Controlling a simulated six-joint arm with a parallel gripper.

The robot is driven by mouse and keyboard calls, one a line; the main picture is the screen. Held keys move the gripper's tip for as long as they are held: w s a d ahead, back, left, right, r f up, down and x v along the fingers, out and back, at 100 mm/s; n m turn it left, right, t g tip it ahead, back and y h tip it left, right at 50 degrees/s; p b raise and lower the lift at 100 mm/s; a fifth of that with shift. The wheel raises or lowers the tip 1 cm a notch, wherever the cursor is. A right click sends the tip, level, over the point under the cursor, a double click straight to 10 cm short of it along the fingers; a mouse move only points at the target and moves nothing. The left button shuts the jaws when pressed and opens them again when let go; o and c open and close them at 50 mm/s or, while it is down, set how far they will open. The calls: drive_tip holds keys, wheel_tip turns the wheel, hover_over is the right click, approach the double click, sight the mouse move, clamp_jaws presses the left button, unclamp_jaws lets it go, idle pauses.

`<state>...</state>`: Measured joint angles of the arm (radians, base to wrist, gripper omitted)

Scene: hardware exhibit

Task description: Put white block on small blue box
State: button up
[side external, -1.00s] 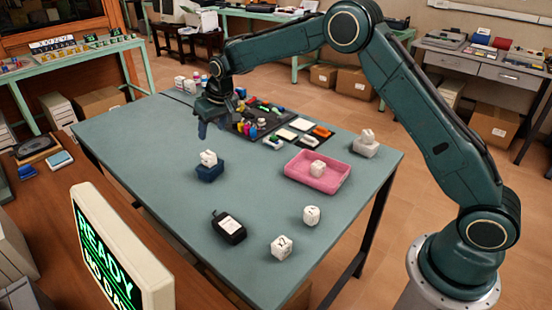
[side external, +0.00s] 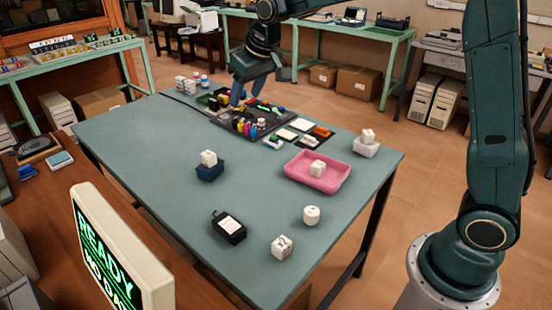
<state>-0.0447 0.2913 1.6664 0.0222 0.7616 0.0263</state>
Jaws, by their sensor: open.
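A white block (side external: 209,158) sits on the small blue box (side external: 210,173) on the left half of the teal table. Other white blocks stand about: one in the pink tray (side external: 331,178), one on a small white box (side external: 366,149) at the right edge, and two on the bare table nearer the front, a cube (side external: 282,247) and a rounder one (side external: 311,215). My gripper (side external: 247,94) is open and empty, over the dark tray at the back of the table, away from the blue box.
The dark tray (side external: 225,121) holds several small coloured items. White, orange and green pieces (side external: 301,125) lie to its right. A black labelled bottle-shaped object (side external: 229,227) lies near the front.

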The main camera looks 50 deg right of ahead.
drive_tip(key=s+r, duration=0.5)
drive_tip(key=s, duration=0.5)
drive_tip(key=s+d+f, duration=0.1)
drive_tip(key=s, duration=1.1)
drive_tip(key=s+f, duration=0.2)
drive_tip(key=s, duration=0.9)
drive_tip(key=shift+s+d+f+t, duration=0.25)
drive_tip(key=shift+s+d+t, duration=0.15)
